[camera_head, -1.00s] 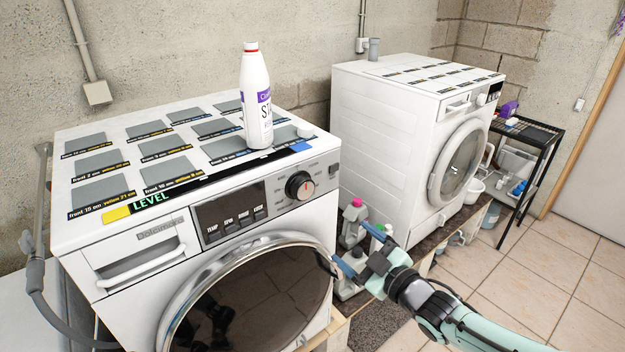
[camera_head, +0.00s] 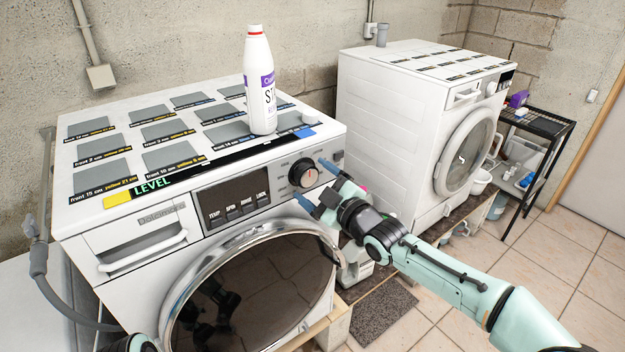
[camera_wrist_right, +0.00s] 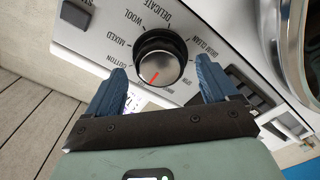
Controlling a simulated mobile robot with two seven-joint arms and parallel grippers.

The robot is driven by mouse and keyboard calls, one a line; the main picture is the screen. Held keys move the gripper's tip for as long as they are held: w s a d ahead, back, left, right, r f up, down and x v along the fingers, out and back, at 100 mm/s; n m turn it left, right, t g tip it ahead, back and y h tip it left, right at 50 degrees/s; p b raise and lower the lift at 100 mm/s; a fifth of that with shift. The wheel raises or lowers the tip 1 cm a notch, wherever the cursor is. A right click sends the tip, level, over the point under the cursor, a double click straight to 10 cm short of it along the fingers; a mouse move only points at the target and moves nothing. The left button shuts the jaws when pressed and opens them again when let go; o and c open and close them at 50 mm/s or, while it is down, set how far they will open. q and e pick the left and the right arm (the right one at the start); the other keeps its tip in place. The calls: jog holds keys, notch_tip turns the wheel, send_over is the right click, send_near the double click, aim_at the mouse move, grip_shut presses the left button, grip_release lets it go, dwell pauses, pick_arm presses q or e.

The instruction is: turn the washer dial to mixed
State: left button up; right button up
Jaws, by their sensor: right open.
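The washer dial (camera_head: 304,172), a round knob with a silver face and dark rim, sits on the front panel of the near white washer (camera_head: 150,215). My right gripper (camera_head: 316,186) is open and empty just in front of the dial, to its right in the head view. In the right wrist view the dial (camera_wrist_right: 158,58) appears between and beyond the two blue fingertips (camera_wrist_right: 160,70). Its red mark points down-left there, away from the printed word MIXED (camera_wrist_right: 118,50), which is at the dial's left. I cannot tell whether a finger touches it. My left gripper's fingers are out of view.
A white bottle with a red cap (camera_head: 260,90) stands on the washer top, among grey patches. The round glass door (camera_head: 260,290) is below the dial. A second washer (camera_head: 385,140) and a black rack (camera_head: 540,130) stand to the right.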

jog(key=shift+w+a, duration=0.45)
jog(key=shift+w, duration=0.1)
jog(key=c, duration=1.1)
jog(key=shift+o, duration=0.2)
